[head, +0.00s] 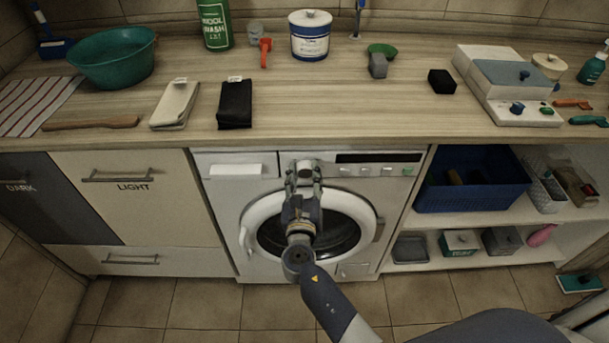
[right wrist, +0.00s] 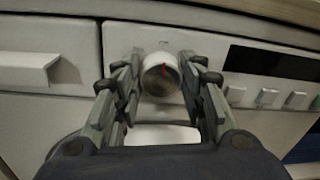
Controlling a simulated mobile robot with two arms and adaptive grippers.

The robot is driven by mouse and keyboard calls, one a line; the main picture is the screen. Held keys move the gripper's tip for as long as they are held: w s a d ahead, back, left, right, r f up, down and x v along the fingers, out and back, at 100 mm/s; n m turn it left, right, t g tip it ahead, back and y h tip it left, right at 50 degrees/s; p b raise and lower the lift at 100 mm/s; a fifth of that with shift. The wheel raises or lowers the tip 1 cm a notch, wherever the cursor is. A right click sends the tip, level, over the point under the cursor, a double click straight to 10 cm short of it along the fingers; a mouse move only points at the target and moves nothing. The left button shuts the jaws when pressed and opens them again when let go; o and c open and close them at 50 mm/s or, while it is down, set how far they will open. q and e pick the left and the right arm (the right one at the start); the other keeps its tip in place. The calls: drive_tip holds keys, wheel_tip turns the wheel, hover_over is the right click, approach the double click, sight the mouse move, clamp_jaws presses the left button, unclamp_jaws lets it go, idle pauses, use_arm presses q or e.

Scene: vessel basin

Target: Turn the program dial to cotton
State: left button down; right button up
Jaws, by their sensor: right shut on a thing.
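The washing machine (head: 222,196) stands under the counter. Its program dial (right wrist: 161,76) is a round silver knob with a red mark at its upper right, seen in the right wrist view. A small marking, too blurred to read, is above the dial. My left gripper is not in view.
The detergent drawer (head: 235,170) is left of the dial, and a dark display (head: 378,158) with buttons is to its right. The round door (head: 268,205) is below, behind my arm. A blue crate (head: 470,190) sits on the right shelf. The counter (head: 330,110) overhangs the panel.

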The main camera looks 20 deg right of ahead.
drive_tip(key=m+b, duration=0.1)
drive_tip(key=m, duration=0.3)
drive_tip(key=shift+d+m, duration=0.1)
drive_tip(key=shift+m, duration=0.2)
drive_tip(key=shift+r+m+g+y+b, duration=0.15)
drive_tip(key=shift+m+b, duration=0.2)
drive_tip(key=shift+m, duration=0.6)
drive_tip(key=shift+f+m+g+y+b, duration=0.15)
drive_tip(key=shift+m+b, duration=0.2)
drive_tip(key=shift+m, duration=0.6)
drive_tip(key=shift+r, duration=0.1)
drive_tip(key=o, duration=1.1)
drive_tip(key=shift+c, duration=0.2)
